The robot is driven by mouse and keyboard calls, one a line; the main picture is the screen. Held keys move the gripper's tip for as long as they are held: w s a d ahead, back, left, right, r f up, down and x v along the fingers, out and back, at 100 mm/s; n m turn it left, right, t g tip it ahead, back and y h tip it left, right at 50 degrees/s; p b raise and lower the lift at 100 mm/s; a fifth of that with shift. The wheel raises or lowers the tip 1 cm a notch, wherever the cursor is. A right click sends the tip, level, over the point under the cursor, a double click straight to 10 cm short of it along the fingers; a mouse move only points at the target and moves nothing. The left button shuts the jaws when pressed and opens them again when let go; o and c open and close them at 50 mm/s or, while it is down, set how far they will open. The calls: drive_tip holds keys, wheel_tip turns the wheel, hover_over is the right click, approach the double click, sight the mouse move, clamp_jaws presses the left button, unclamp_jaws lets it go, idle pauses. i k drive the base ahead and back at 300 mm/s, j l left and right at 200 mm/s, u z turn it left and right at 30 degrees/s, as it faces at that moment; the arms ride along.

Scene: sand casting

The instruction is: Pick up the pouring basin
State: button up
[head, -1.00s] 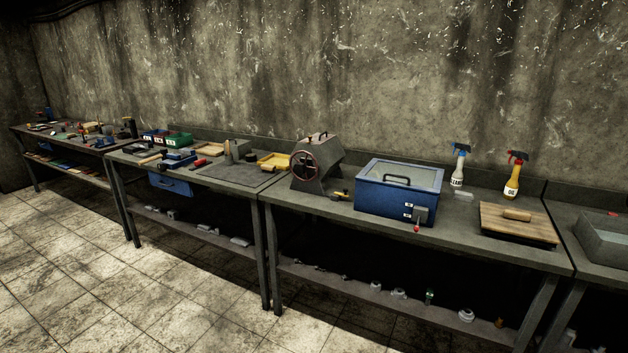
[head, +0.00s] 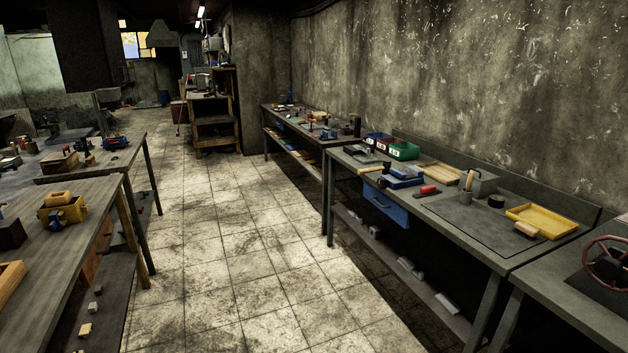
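I cannot pick out the pouring basin for certain among the many small things on the benches. My gripper is not in the head view. The near right bench (head: 450,228) holds a yellow tray (head: 541,219), a dark mat, a grey block (head: 482,182), a red-handled tool (head: 428,190) and blue and green bins (head: 404,151). The left bench (head: 65,225) holds a yellow box (head: 64,210) and a dark block (head: 12,234).
A tiled aisle (head: 235,240) runs clear between the left benches and the right wall benches. A wooden shelf unit (head: 214,115) stands at its far end. A red handwheel (head: 607,262) shows at the right edge.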

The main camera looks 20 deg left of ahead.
sight(59, 198)
drive_tip(key=i+u, duration=0.95)
drive_tip(key=i+l+u, duration=0.25)
drive_tip(key=u, duration=0.25)
drive_tip(key=i+l+u, duration=1)
drive_tip(key=l+u, duration=0.15)
drive_tip(key=l, duration=0.15)
